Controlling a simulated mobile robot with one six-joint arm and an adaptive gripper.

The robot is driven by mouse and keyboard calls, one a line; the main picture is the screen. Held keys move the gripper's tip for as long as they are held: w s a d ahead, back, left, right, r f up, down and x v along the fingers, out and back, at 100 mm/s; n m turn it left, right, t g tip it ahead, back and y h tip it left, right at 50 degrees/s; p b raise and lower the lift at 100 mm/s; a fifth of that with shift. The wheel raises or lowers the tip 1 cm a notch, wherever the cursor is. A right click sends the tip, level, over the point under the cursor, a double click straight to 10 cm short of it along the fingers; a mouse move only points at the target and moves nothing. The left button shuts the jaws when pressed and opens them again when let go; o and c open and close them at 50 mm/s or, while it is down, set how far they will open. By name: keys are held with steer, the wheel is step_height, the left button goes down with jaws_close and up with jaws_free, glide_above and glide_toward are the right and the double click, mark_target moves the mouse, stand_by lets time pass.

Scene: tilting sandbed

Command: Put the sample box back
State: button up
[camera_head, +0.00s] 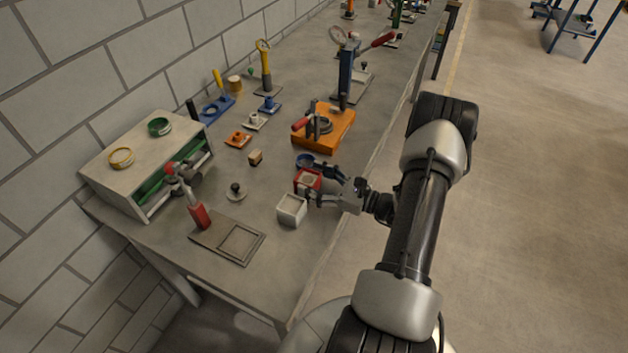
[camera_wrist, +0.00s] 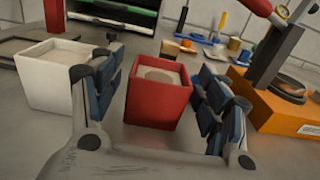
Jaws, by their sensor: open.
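A red open-topped box (camera_head: 307,181) with pale sand-like filling stands upright on the workbench near its front edge. A white box (camera_head: 291,210) with similar filling stands just beside it. Which is the sample box I cannot tell from looks alone. My gripper (camera_head: 318,185) is open, with one finger on either side of the red box. In the wrist view the red box (camera_wrist: 158,98) sits between the fingers, with a visible gap at the right finger. The left finger lies between the red box and the white box (camera_wrist: 45,78), partly hiding the white one.
A flat square frame (camera_head: 240,243) lies on the bench (camera_head: 275,150) at the near end. An orange base (camera_head: 325,128) with a clamp stands behind the boxes. A grey cabinet (camera_head: 125,150) stands against the wall, with a red-handled tool (camera_head: 199,214) in front. A small knobbed weight (camera_head: 236,191) stands nearby.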

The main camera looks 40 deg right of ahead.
steer(key=shift+r, duration=0.25)
steer(key=p+v, duration=0.1)
steer(key=v, duration=1.1)
steer(key=shift+p, duration=0.35)
steer(key=shift+f, duration=0.1)
